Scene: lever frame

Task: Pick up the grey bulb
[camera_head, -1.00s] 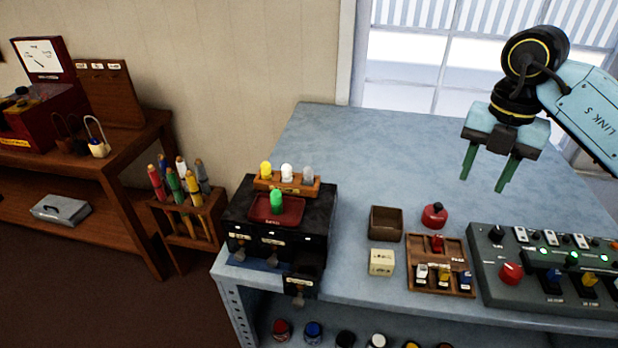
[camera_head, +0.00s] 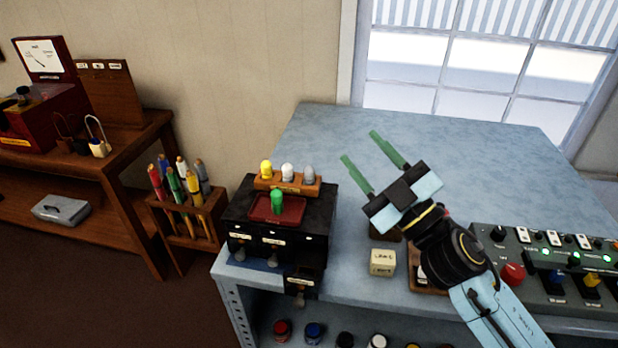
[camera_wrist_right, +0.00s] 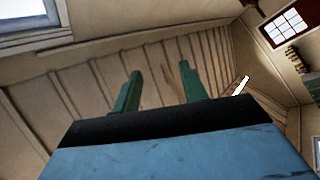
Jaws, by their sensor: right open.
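The grey bulb (camera_head: 308,174) stands upright at the right end of a wooden rack (camera_head: 290,188) on top of a black box. A white bulb (camera_head: 287,173) and a yellow bulb (camera_head: 266,169) stand to its left in the same rack. My right gripper (camera_head: 367,148) is open and empty above the table, to the right of the grey bulb and apart from it. Its green fingers point up and to the left in the head view. In the right wrist view the fingers (camera_wrist_right: 158,84) are spread with only wall behind them. My left gripper is not in view.
A green bulb (camera_head: 277,200) stands in a red tray (camera_head: 262,212) in front of the rack. A cream block (camera_head: 382,262) and a control panel (camera_head: 560,270) are on the table (camera_head: 322,133). My right arm partly hides a brown box and a switch holder.

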